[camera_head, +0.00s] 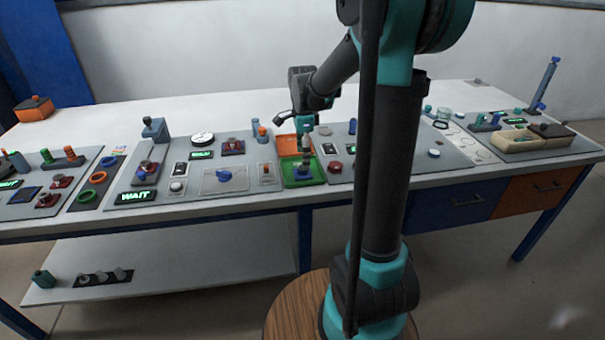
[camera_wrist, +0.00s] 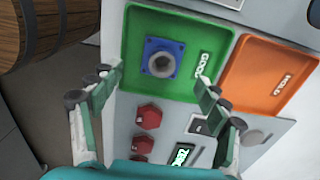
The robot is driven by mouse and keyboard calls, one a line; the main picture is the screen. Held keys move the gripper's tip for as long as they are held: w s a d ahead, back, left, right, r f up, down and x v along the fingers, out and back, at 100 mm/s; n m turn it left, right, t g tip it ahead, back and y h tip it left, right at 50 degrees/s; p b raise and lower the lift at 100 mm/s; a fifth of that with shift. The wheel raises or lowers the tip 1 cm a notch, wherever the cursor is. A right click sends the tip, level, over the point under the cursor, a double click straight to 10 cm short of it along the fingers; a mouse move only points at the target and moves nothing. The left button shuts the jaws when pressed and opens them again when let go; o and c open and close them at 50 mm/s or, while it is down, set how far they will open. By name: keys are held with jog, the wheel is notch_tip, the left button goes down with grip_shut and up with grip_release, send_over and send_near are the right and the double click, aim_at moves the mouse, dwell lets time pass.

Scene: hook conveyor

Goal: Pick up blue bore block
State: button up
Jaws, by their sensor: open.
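The blue bore block (camera_wrist: 162,59) lies in a green tray (camera_wrist: 137,24) marked GOOD in the wrist view. It has a square blue base with a round grey part in its middle. In the head view the green tray (camera_head: 316,180) stands near the table's front edge, and the block (camera_head: 303,171) shows small inside it. My gripper (camera_wrist: 160,83) is open, with its two fingers spread to the left and right of the block in the picture. Nothing is between the fingertips. In the head view my gripper (camera_head: 304,133) hangs above the trays.
An orange tray marked HOLD (camera_wrist: 262,77) adjoins the green one. Red knobs (camera_wrist: 148,117) and a lit display (camera_wrist: 181,155) sit on the panel nearby. A white clock-like dial (camera_head: 203,139) is further left.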

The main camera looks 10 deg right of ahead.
jog(key=shift+w+f, duration=0.15)
jog(key=shift+f, duration=2.5)
jog(key=c, duration=1.5)
jog(key=shift+r, duration=0.1)
